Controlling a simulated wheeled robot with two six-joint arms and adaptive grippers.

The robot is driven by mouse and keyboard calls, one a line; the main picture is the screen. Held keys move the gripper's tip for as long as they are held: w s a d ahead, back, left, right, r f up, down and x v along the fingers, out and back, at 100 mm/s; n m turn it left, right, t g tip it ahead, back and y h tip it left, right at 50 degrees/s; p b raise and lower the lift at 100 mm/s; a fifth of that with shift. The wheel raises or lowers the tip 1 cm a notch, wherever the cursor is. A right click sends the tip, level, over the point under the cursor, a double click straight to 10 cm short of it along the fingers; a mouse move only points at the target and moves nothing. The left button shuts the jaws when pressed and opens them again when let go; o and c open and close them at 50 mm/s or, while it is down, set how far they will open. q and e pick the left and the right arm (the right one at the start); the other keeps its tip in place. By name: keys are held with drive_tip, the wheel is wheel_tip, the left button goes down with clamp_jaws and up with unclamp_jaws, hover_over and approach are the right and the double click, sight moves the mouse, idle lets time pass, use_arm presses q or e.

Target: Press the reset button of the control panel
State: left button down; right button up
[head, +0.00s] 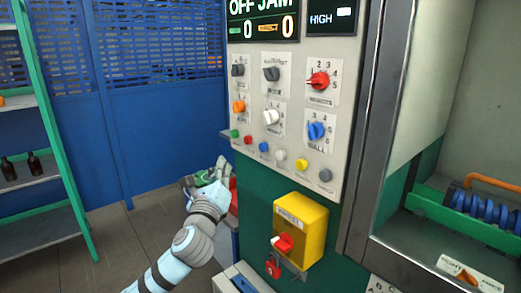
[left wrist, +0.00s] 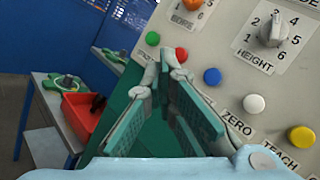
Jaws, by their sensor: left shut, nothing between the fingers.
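The control panel (head: 295,125) is a pale upright panel with dials and a bottom row of coloured buttons. The row holds a green button (head: 234,133), a red button (head: 248,139), a blue button (head: 263,146), a white one (head: 281,154), a yellow one (head: 301,164) and a grey one (head: 325,175). I cannot read a reset label. My left gripper (head: 222,168) is shut and empty, below and left of the row. In the left wrist view its fingertips (left wrist: 172,66) appear just below the red button (left wrist: 181,54). My right gripper is out of view.
A yellow box (head: 313,225) with a red switch projects below the panel. A shelf (head: 38,190) with dark bottles stands at the left. A red bin (left wrist: 82,122) lies on a bench beside the panel. A machine bay with blue rollers (head: 480,210) is at the right.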

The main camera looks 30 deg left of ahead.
sight(263, 147)
use_arm(q)
drive_tip(key=r, duration=0.2)
drive_tip(key=s+r, duration=0.1)
drive_tip(key=shift+d+r+m+t, duration=0.15)
drive_tip(key=shift+d+m+t, duration=0.25)
drive_tip(key=shift+w, duration=0.15)
drive_tip(key=w+d, duration=0.2)
drive_tip(key=w, duration=0.6)
drive_tip(key=shift+d, duration=0.25)
drive_tip(key=shift+w, duration=0.1)
idle(0.8)
